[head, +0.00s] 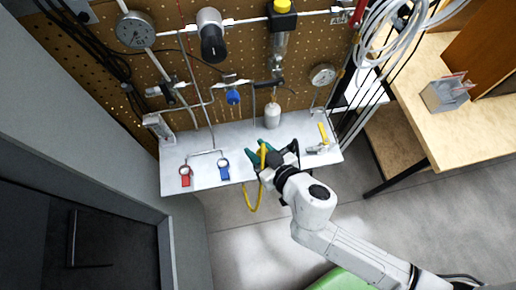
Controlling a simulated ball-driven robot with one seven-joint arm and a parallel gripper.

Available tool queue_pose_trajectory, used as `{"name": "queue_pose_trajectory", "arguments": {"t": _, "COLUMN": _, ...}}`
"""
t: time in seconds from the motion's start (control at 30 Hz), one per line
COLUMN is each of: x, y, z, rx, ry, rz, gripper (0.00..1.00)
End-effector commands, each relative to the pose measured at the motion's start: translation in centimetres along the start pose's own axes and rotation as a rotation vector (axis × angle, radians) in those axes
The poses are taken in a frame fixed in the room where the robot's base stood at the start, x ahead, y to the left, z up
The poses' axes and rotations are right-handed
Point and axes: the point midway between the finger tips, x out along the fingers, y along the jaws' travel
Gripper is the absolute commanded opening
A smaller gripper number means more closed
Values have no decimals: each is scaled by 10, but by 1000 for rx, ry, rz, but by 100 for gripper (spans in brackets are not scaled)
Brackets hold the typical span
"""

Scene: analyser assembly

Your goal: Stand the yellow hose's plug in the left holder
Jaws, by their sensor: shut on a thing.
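My gripper (259,156) has green fingers and is over the front part of the white shelf, right of the blue-tagged ring. It is shut on the yellow hose (253,207), which shows as a yellow piece between the fingers. The hose hangs in a loop past the shelf's front edge. Its plug is too small and covered to make out. Two ring-shaped fittings stand on the shelf, one with a red tag (185,181) at left and one with a blue tag (224,175) to its right. I cannot tell for sure which part is the left holder.
The white shelf (205,180) runs below a pegboard (180,68) with gauges and pipes. A white bottle (272,116) stands behind my gripper. A yellow-handled metal fitting (323,133) lies at right. Shelf space between the blue-tagged ring and my gripper is narrow.

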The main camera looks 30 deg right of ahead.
Motion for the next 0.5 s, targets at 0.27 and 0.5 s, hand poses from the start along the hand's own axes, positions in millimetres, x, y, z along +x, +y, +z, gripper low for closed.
{"name": "queue_pose_trajectory", "arguments": {"t": 0.27, "x": 2, "y": 0, "z": 2, "rx": 0, "ry": 1, "rz": 0, "gripper": 3}}
{"name": "queue_pose_trajectory", "arguments": {"t": 0.5, "x": 8, "y": 0, "z": 5, "rx": 1, "ry": 0, "rz": 0, "gripper": 3}}
